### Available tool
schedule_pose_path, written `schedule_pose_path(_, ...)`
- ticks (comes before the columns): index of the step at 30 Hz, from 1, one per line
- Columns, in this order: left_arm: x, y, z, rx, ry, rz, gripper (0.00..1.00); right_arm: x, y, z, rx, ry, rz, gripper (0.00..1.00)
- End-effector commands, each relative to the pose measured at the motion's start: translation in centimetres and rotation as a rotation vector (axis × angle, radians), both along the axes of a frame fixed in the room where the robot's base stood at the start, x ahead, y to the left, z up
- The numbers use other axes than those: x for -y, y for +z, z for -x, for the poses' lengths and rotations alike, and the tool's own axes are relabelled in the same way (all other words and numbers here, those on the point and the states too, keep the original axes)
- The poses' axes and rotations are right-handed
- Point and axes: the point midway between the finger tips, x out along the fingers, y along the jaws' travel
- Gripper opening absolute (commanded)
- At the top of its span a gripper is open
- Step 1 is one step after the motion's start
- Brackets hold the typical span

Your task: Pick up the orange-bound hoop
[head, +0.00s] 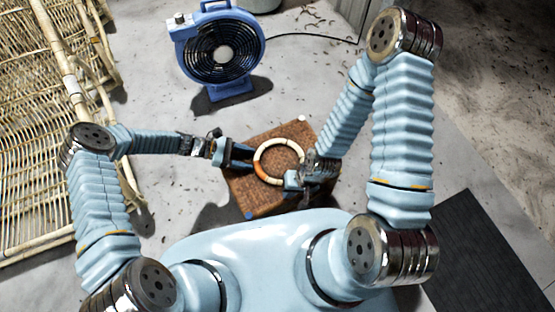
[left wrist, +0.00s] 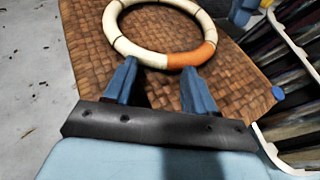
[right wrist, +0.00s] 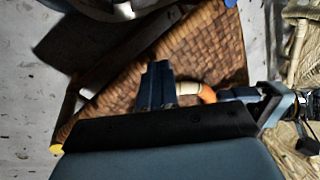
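The orange-bound hoop (head: 258,168) is a cream ring with one orange section, over the woven brown block (head: 238,187). My left gripper (head: 250,158) is on the hoop's left side. In the left wrist view its two blue fingers (left wrist: 160,70) stand apart, empty, with the hoop (left wrist: 205,55) just beyond their tips. My right gripper (head: 293,181) is at the hoop's lower right in the head view. In the right wrist view its fingers (right wrist: 157,68) are close together, and a short piece of hoop (right wrist: 207,93) shows beside them. Whether they touch the hoop is hidden.
A blue fan (head: 220,50) stands on the floor behind the block, with a black cable running right. A rattan frame (head: 40,130) fills the left side. A dark mat (head: 485,250) lies at the right. Floor between fan and block is clear.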

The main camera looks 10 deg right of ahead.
Motion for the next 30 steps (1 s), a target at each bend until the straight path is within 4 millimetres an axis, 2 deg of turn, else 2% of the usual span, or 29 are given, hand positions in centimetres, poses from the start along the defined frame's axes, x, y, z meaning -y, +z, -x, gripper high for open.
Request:
schedule_pose_path(1, -0.2, -0.4, 0.0, 0.004, 0.003, -0.008, 0.39, 0.0, -0.1, 0.0, 0.000, 0.000, 0.000, 0.00)
schedule_pose_path(6, -0.2, -0.5, -0.1, 0.004, 0.004, -0.010, 0.13, 0.0, -0.1, 0.0, 0.000, 0.000, 0.000, 0.00)
schedule_pose_path(17, -0.3, -0.1, -0.2, 0.006, 0.006, -0.012, 0.12, 0.0, -0.1, 0.0, 0.000, 0.000, 0.000, 0.00)
schedule_pose_path(20, -0.3, 0.9, -0.2, 0.006, 0.004, -0.010, 0.12, 0.0, -0.1, 0.0, 0.000, 0.000, 0.000, 0.00)
schedule_pose_path(23, -0.3, 2.8, -0.2, 0.007, 0.003, -0.008, 0.12, 0.0, -0.1, 0.0, 0.000, 0.000, 0.000, 0.00)
schedule_pose_path(30, 3.4, 8.2, -2.9, 0.010, 0.000, -0.006, 0.12, 0.1, -0.6, -0.1, 0.001, -0.003, 0.002, 0.00)
